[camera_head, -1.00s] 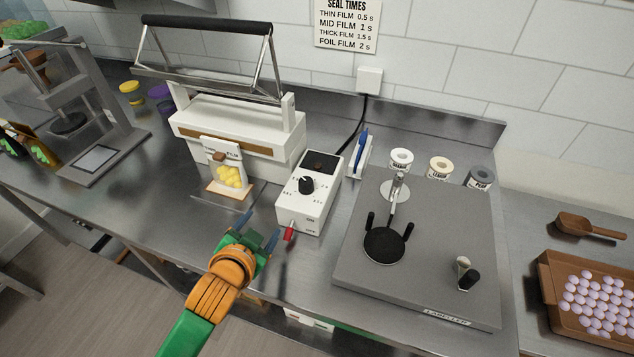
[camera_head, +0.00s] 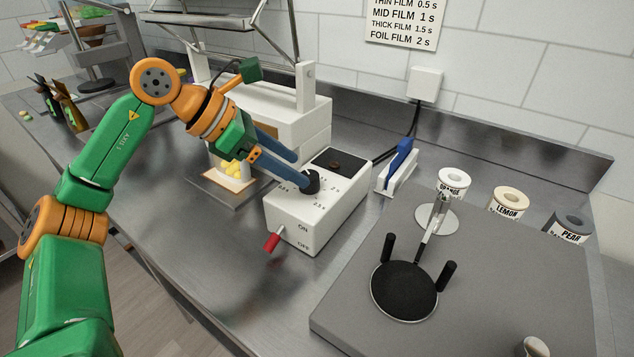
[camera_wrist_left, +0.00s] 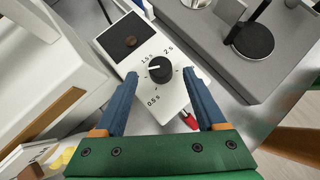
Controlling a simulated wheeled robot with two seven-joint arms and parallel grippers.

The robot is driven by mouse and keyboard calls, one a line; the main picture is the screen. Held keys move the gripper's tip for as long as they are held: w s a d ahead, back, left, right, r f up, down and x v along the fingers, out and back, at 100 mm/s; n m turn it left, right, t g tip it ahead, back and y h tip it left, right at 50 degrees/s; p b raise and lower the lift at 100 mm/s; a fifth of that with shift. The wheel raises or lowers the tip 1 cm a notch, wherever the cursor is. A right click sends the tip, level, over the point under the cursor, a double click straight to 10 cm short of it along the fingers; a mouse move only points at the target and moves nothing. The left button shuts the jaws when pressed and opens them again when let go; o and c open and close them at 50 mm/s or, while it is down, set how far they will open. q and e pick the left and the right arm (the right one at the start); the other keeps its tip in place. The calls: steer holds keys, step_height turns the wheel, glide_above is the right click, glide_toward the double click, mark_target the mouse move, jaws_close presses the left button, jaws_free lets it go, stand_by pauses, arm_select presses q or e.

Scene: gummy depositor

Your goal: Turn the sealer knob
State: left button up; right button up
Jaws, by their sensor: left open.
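The sealer control box (camera_head: 318,209) is white and stands on the steel counter. Its round black knob (camera_head: 312,182) is on the top face, with a ring of time marks. In the left wrist view the knob (camera_wrist_left: 159,69) has a white pointer line aimed left, near the 1.5 s mark. My left gripper (camera_head: 297,172) is open, its two blue fingers reaching down toward the knob from the left. In the left wrist view the knob is just beyond the fingertips, between their lines. Contact is not visible. My right gripper is not in view.
A red lever (camera_head: 272,242) sticks out of the box's front. The white sealer (camera_head: 285,115) stands behind my left arm, with a film pouch (camera_head: 237,169) before it. The grey labeller (camera_head: 480,275) is at right. A blue-handled tool (camera_head: 399,160) stands behind the box.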

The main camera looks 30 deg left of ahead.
mark_target(309, 174)
arm_select(q)
steer(key=x, duration=0.4)
steer(key=shift+w+d+f, duration=0.2)
steer(key=shift+w+d, duration=0.05)
steer(key=shift+w, duration=0.05)
steer(key=shift+s, duration=0.1)
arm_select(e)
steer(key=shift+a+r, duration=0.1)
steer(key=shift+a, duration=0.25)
arm_select(q)
jaws_close()
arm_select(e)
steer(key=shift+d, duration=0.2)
